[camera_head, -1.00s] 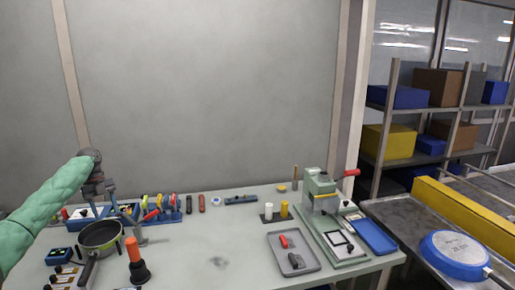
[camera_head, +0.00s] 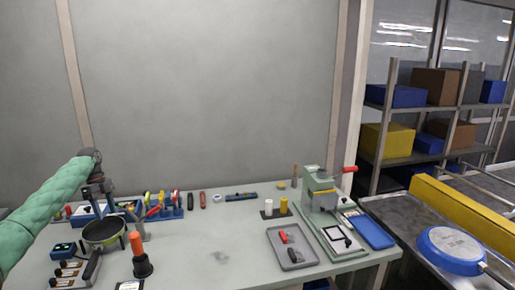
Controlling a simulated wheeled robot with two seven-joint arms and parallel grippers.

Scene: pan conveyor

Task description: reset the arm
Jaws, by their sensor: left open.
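My left arm comes in from the left in a green sleeve. Its dark left gripper (camera_head: 106,205) points down over the left part of the workbench (camera_head: 210,245). It is open, with nothing seen between its fingers, and it sits above and behind a small dark pan (camera_head: 104,232). The fingertips are small and partly lost against the tools behind them. My right gripper is not in view.
An orange-handled tool (camera_head: 138,252) stands near the pan. A blue tool rack (camera_head: 170,210) is behind. A grey tray (camera_head: 291,249) and a green press (camera_head: 322,193) stand right. A blue pan (camera_head: 452,249) lies on the conveyor. The middle bench is mostly clear.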

